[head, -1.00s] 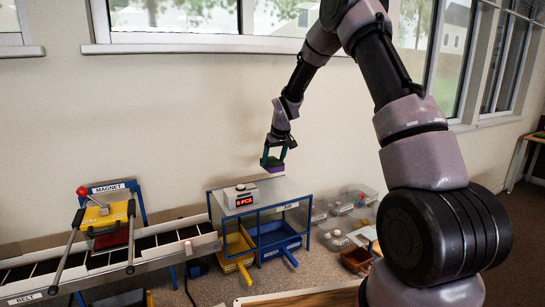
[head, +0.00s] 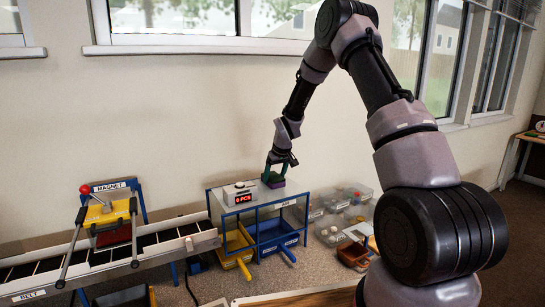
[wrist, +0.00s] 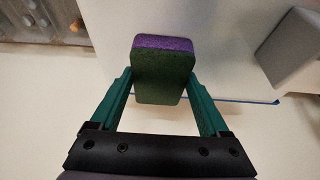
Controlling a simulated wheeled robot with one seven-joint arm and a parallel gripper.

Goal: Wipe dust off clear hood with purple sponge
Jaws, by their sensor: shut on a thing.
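My gripper (head: 274,176) is shut on the purple sponge (head: 275,184), which has a green layer on the gripper side. In the wrist view the sponge (wrist: 162,75) sits between the two green fingers. The clear hood (head: 262,203) tops the blue-framed sorting unit; it looks pale grey, and no dust can be made out on it. The sponge is at the hood's upper surface near its back; I cannot tell whether it touches. In the wrist view the pale hood surface (wrist: 205,40) lies beyond the sponge.
A conveyor belt (head: 150,240) with a magnet frame (head: 110,210) is to the left. Yellow (head: 236,250) and blue (head: 275,233) bins sit under the hood. Clear tubs (head: 345,205) stand right.

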